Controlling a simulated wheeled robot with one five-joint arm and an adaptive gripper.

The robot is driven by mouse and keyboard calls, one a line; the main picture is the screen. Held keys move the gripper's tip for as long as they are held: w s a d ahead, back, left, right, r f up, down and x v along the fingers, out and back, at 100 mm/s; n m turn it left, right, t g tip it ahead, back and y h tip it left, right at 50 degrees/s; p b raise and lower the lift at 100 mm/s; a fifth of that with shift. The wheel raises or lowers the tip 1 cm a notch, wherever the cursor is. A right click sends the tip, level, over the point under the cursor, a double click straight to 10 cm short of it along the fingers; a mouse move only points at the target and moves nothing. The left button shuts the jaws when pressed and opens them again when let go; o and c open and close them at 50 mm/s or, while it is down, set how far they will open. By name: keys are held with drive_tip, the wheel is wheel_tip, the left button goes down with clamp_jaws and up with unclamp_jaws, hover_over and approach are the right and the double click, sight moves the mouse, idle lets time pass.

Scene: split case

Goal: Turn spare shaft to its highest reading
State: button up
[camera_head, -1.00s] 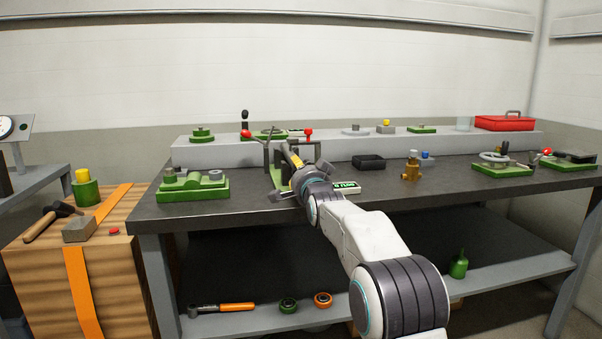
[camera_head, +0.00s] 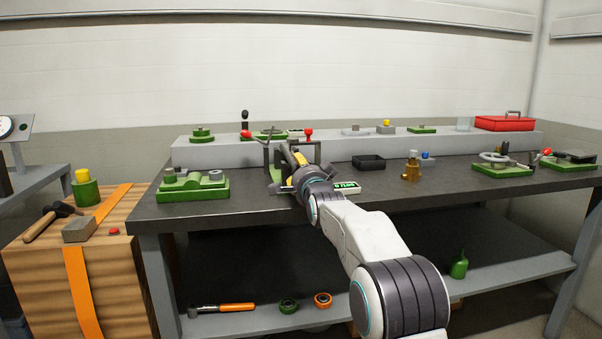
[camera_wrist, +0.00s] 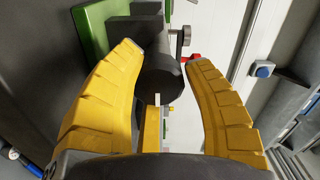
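In the head view my gripper (camera_head: 294,152) is at the green fixture (camera_head: 275,172) on the bench; the shaft is mostly hidden there. A small lit green readout (camera_head: 346,187) sits beside my wrist; its text is too small to read surely.
A green fixture (camera_head: 193,186) stands left on the dark bench (camera_head: 250,212). A black tray (camera_head: 368,162), a brass fitting (camera_head: 411,167) and a handwheel fixture (camera_head: 500,168) stand to the right. A raised grey shelf (camera_head: 225,154) runs behind. The bench front between has free room.

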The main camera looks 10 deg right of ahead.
drive_tip(key=o, duration=0.5)
drive_tip(key=shift+d, duration=0.1)
drive_tip(key=shift+s, duration=5.95)
